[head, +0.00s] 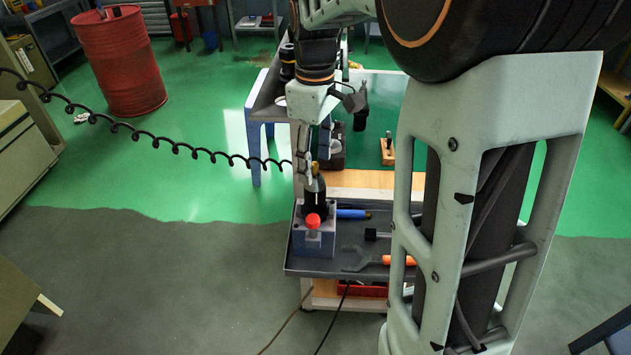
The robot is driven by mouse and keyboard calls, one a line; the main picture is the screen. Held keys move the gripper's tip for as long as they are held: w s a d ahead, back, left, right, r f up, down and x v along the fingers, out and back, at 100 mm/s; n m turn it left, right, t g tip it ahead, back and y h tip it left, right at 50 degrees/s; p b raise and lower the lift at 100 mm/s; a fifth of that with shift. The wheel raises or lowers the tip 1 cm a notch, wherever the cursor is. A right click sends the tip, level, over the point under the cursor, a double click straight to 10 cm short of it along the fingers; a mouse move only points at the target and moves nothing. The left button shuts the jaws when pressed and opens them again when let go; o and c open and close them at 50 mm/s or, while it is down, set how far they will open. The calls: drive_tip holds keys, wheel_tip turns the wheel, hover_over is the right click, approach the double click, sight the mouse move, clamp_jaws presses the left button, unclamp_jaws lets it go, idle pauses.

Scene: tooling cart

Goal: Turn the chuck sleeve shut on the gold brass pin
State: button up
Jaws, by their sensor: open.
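A black chuck sleeve (315,200) stands upright on a grey block (313,240) at the near left corner of the cart tray. A gold brass pin (315,170) shows small at its top. My gripper (311,172) points down over the chuck's top, with its fingers open beside the pin and the upper end of the chuck. Whether a finger touches the sleeve is too small to tell, and the far finger is partly hidden.
A red knob (313,221) sits on the block's near side. The tray (335,267) also holds a blue-handled tool (352,214), an orange-handled tool (397,260) and a grey spanner (356,262). A wooden block (388,153) stands behind. My own arm hides the cart's right side.

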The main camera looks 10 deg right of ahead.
sight(315, 185)
wheel_tip(315, 185, down, 7)
drive_tip(key=shift+f, duration=0.1)
idle(0.3)
drive_tip(key=c, duration=1.2)
